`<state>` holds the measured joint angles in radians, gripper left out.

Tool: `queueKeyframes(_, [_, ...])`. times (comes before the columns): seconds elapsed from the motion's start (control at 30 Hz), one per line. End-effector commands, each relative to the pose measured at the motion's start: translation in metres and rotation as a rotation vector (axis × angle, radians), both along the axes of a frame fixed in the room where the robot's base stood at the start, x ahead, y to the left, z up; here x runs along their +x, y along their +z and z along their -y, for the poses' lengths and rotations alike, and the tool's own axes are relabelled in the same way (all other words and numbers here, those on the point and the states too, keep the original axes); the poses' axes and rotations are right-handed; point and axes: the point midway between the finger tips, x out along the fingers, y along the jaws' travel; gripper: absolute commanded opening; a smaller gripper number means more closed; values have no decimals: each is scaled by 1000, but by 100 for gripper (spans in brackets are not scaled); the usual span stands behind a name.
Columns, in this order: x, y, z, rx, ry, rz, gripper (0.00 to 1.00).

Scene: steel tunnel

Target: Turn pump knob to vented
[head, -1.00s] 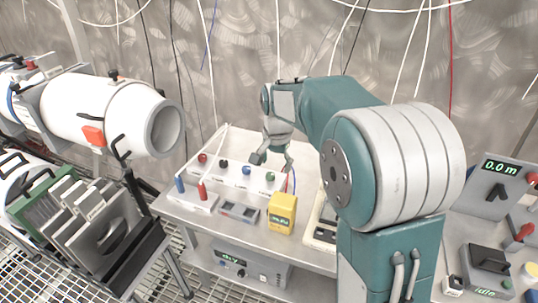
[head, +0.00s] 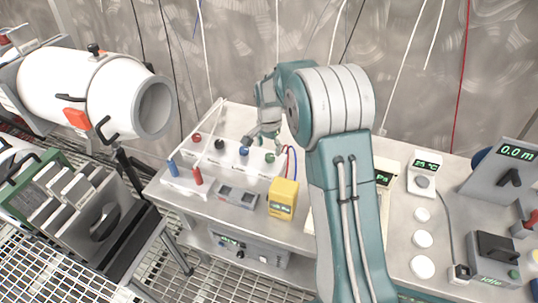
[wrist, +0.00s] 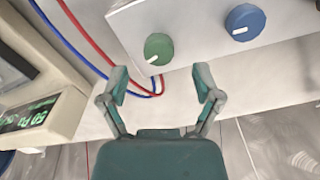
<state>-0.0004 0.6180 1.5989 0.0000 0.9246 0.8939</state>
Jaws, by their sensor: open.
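My gripper (head: 264,142) is open and empty, above a white panel (head: 208,158) with a row of red, black, blue and green knobs. In the wrist view its fingers (wrist: 160,76) are spread below the green knob (wrist: 158,47), which appears between and beyond the tips. The blue knob (wrist: 245,22) is to the upper right. I see no readable pump label. A grey box (head: 490,268) marked "idle" carries a black knob (head: 497,245) at the right. A unit (head: 250,250) under the bench has a green display and a small dark knob.
A yellow meter (head: 283,198) with red and blue leads stands in front of the panel. A grey unit (head: 515,165) reading 0.0 m has a black handle at the far right. A white cylinder (head: 110,95) and a plate rack (head: 90,205) stand left. My arm hides part of the bench.

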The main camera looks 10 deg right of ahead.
Motion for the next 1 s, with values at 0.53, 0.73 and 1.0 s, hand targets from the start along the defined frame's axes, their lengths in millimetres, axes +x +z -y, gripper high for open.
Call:
queueKeyframes(0.53, [0, -40, 0, 0, 0, 1, 82])
queueKeyframes(0.73, [0, -40, 0, 0, 0, 1, 20])
queueKeyframes(1.0, [1, -40, 0, 1, 3, 1, 0])
